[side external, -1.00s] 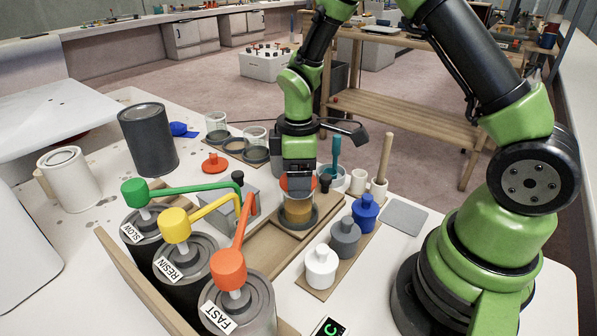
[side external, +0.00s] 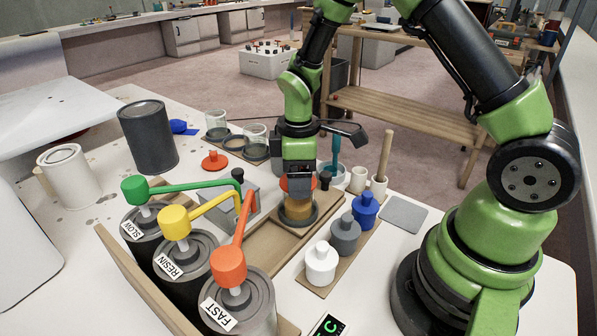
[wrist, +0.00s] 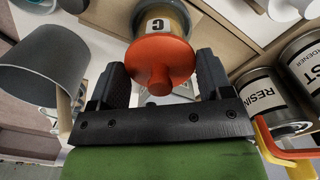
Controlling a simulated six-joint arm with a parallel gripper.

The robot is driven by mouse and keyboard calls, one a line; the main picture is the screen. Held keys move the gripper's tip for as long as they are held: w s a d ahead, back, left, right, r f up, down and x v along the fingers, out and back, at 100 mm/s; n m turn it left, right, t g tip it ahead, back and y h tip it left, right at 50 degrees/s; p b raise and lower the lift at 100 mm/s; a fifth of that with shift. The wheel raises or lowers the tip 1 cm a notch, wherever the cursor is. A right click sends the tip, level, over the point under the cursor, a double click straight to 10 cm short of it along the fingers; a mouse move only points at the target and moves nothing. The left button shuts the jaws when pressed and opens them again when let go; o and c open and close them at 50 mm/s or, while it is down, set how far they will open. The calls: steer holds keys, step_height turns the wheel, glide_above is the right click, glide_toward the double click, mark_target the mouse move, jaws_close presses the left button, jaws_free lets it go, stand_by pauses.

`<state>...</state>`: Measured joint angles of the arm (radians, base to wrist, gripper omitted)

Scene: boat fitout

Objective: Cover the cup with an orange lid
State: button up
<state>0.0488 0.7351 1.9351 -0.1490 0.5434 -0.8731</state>
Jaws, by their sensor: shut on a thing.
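The cup (side external: 298,210) with amber contents stands upright in a dark round holder on a wooden board. In the wrist view the cup (wrist: 160,22) shows a label with a letter. An orange lid (wrist: 158,52) with a knob covers its near end in that view. My gripper (side external: 298,186) is directly over the cup, pointing down. My gripper (wrist: 162,85) is shut on the orange lid, its fingers either side of the knob. The lid is at the cup's rim; I cannot tell whether it is fully seated. A second orange lid (side external: 215,160) lies on the table.
Three pump cans with green, yellow and orange (side external: 229,268) handles stand at front left. White, grey and blue (side external: 365,210) lidded bottles stand right of the cup. Glass cups (side external: 255,140) are behind, and a stick (side external: 385,145) stands upright at right.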

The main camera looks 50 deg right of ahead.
stand_by(0.3)
steer(key=o, duration=0.9)
steer(key=shift+o, duration=0.2)
steer(key=shift+r, duration=0.1)
steer(key=shift+r, duration=2.4)
steer(key=shift+r, duration=0.1)
steer(key=s+a+r+m+t, duration=0.25)
steer(key=s+r+m, duration=0.25)
steer(key=r, duration=0.6)
steer(key=s+a+r+m+t+y, duration=0.2)
steer(key=s+r+m+t, duration=0.2)
steer(key=s, duration=0.7)
step_height(320, 180, up, 2)
steer(key=m, duration=0.3)
steer(key=shift+t, duration=0.35)
